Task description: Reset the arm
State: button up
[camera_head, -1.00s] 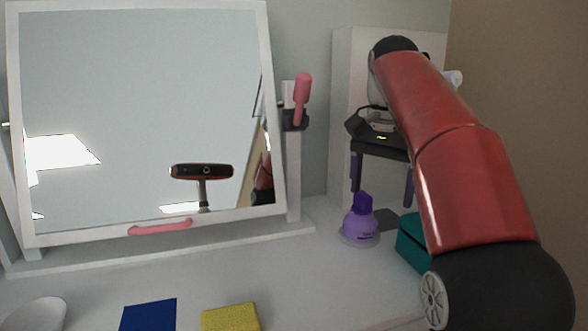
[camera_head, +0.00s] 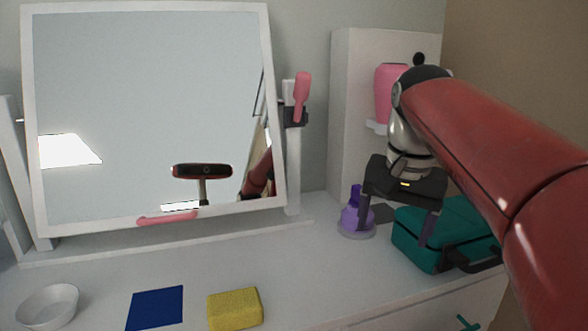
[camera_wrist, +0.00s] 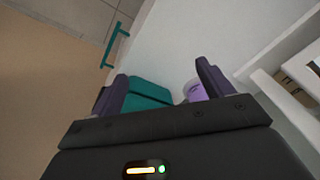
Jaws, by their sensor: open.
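My gripper (camera_head: 398,218) is open and empty, with its two dark fingers pointing down above the right part of the white tabletop. In the head view its left finger overlaps the purple bottle (camera_head: 354,218) and its right finger overlaps the teal case (camera_head: 462,228); I cannot tell the gap in depth. In the wrist view the gripper (camera_wrist: 166,84) has the teal case (camera_wrist: 146,94) between its fingers, and part of the purple bottle (camera_wrist: 194,91) shows by one finger. My red arm comes in from the right.
A tilting mirror (camera_head: 130,110) stands at the back left with a pink brush (camera_head: 302,97) on its post. A pink vase (camera_head: 388,95) is by the white cabinet (camera_head: 350,110). A bowl (camera_head: 48,307), blue cloth (camera_head: 155,308) and yellow sponge (camera_head: 235,310) lie in front.

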jog(key=s+f+n+t, duration=0.3)
jog(key=s+f+n, duration=0.2)
jog(key=s+f, duration=1)
notch_tip(320, 180, down, 3)
jog(key=shift+a+t, duration=0.25)
jog(key=shift+t, duration=0.05)
jog(key=shift+s, duration=0.1)
jog(key=shift+c, duration=0.4)
dwell(0.4)
